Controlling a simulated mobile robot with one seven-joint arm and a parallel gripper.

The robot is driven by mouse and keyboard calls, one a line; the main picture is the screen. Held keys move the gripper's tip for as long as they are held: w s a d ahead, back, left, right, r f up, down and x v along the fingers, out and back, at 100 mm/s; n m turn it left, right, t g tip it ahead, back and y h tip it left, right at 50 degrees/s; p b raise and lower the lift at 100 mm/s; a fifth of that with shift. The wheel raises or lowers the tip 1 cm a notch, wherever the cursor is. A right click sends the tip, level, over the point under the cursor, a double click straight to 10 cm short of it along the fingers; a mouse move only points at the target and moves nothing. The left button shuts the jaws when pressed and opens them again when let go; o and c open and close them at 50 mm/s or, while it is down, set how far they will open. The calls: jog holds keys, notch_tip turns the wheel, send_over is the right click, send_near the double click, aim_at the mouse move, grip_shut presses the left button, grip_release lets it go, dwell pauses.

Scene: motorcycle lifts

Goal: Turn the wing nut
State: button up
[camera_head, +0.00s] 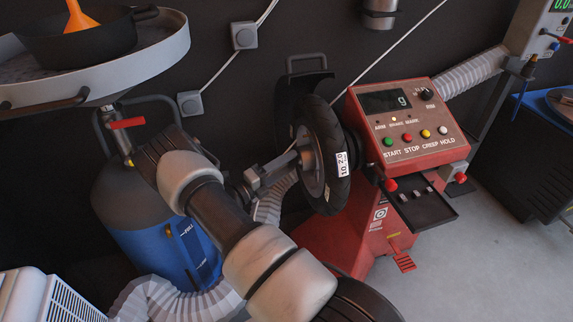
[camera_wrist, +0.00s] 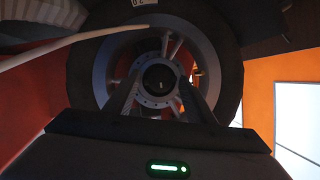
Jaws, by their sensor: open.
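A black-tyred wheel (camera_head: 325,155) is mounted upright on the left side of the red balancing machine (camera_head: 405,120). In the wrist view the wheel (camera_wrist: 225,75) fills the upper middle, with grey spokes around its hub. A dark round piece (camera_wrist: 160,78) sits at the hub centre, seemingly the wing nut on the shaft; its wings cannot be made out. My gripper (camera_head: 290,162) reaches the hub from the left. In the wrist view my gripper (camera_wrist: 162,92) is open, one finger on each side of the centre piece. Contact cannot be told.
The machine's panel has coloured buttons (camera_head: 420,134), with a black tray (camera_head: 420,208) below. A blue drum (camera_head: 165,250) with a ribbed hose stands beneath my arm. A round grey tray (camera_head: 150,60) holds a black pan at upper left.

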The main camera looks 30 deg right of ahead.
jog(key=a, duration=0.7)
jog(key=shift+s+a+f+p, duration=0.15)
jog(key=shift+s+f+p, duration=0.25)
jog(key=shift+s+p, duration=0.05)
jog(key=shift+s, duration=0.1)
